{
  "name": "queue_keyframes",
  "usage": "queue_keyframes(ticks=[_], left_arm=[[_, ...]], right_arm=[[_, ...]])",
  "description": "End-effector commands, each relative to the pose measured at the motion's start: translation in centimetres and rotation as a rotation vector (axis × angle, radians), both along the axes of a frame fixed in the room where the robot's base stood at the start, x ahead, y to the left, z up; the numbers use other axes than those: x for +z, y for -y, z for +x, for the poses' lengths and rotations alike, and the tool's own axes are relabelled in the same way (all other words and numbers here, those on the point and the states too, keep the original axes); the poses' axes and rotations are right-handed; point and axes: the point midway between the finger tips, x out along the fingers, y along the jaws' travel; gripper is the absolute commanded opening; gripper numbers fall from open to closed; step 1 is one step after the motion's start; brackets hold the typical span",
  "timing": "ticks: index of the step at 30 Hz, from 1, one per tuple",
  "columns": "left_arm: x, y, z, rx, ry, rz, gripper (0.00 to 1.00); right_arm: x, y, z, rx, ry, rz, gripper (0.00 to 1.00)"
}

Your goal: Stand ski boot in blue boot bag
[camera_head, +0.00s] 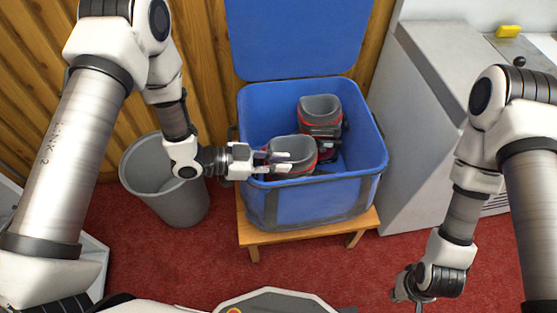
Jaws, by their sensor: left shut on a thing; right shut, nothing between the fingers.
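The blue boot bag (315,203) stands open on a low wooden stand, its lid (295,40) raised at the back. A grey and red ski boot (292,148) is inside the bag's front part, its cuff upward. My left gripper (285,162) reaches in over the bag's left rim and is shut on this boot's cuff. A second similar ski boot (320,112) stands behind it, to the right in the bag. My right gripper (418,307) is low at the bottom right, shut and empty, partly cut off by the frame edge.
A grey bin (178,205) stands left of the bag. The wooden stand (262,236) rests on red carpet (215,260). A wood-panelled wall (205,60) is at the back.

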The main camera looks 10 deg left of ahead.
Motion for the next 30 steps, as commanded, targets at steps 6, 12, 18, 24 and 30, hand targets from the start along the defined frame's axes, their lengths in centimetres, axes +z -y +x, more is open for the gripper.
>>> queue_keyframes(ticks=[6, 12, 18, 24, 30], left_arm=[[-0.8, 0.0, -0.4, -0.005, -0.009, 0.010, 0.46], [-0.9, 0.0, -0.4, -0.005, -0.010, 0.010, 0.46], [-0.7, -0.7, -0.7, -0.002, -0.014, 0.011, 0.46], [0.9, -4.4, -1.9, 0.005, -0.008, 0.003, 0.46], [2.7, -8.5, -3.2, 0.006, 0.002, -0.001, 0.46]], right_arm=[[-0.2, 0.0, 0.0, 0.000, 0.000, 0.000, 0.00], [-0.3, 0.0, 0.0, 0.000, 0.000, 0.000, 0.00], [-0.3, 0.0, 0.0, 0.000, 0.000, 0.000, 0.00], [-0.3, 0.0, 0.0, 0.000, 0.000, 0.000, 0.00], [-0.2, 0.0, 0.0, 0.000, 0.000, 0.000, 0.00]])
